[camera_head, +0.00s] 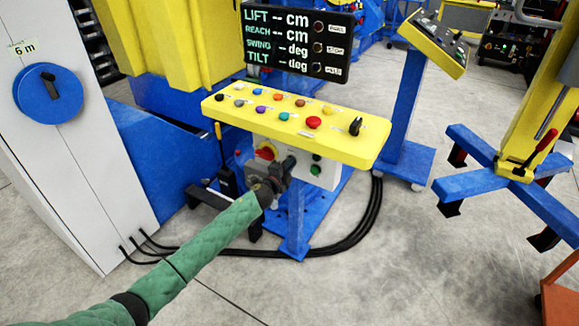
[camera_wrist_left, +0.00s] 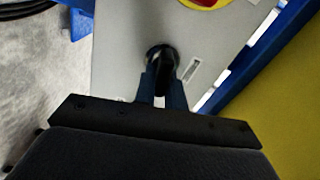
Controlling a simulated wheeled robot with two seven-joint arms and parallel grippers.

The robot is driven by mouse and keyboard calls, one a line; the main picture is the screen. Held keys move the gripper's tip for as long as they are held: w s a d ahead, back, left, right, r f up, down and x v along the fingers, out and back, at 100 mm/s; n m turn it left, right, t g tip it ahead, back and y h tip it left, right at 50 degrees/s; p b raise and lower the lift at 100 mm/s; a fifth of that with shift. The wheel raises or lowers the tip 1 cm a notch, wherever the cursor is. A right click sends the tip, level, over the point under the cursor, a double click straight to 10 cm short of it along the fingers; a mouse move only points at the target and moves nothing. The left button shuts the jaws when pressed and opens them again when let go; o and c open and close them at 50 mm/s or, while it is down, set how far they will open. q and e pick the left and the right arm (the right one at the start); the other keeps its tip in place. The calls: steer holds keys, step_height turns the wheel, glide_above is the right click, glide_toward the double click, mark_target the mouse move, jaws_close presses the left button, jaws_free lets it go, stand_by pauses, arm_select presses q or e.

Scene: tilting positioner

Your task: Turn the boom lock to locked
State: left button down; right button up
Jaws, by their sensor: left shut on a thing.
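My left gripper (camera_head: 280,172) reaches in from the left to the grey panel under the yellow console. In the left wrist view its two dark fingers (camera_wrist_left: 162,88) are shut on a round black knob (camera_wrist_left: 161,55) on that panel. This knob appears to be the boom lock; a small label (camera_wrist_left: 190,68) beside it is too blurred to read, so its setting cannot be told. The fingers cover much of the knob. My right gripper is not in view.
A red and yellow switch (camera_head: 266,150) is close to the gripper on the panel. The yellow console (camera_head: 330,145) with coloured buttons overhangs it. A white cabinet (camera_head: 40,160) stands left, a display (camera_head: 297,40) above. Black cables (camera_head: 340,238) cross the floor.

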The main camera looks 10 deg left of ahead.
arm_select(q)
steer(key=shift+f+m, duration=0.2)
steer(key=shift+m, duration=0.6)
steer(key=c, duration=1.9)
jaws_free()
steer(key=o, duration=0.4)
steer(key=shift+o, duration=0.2)
steer(key=shift+s, duration=0.1)
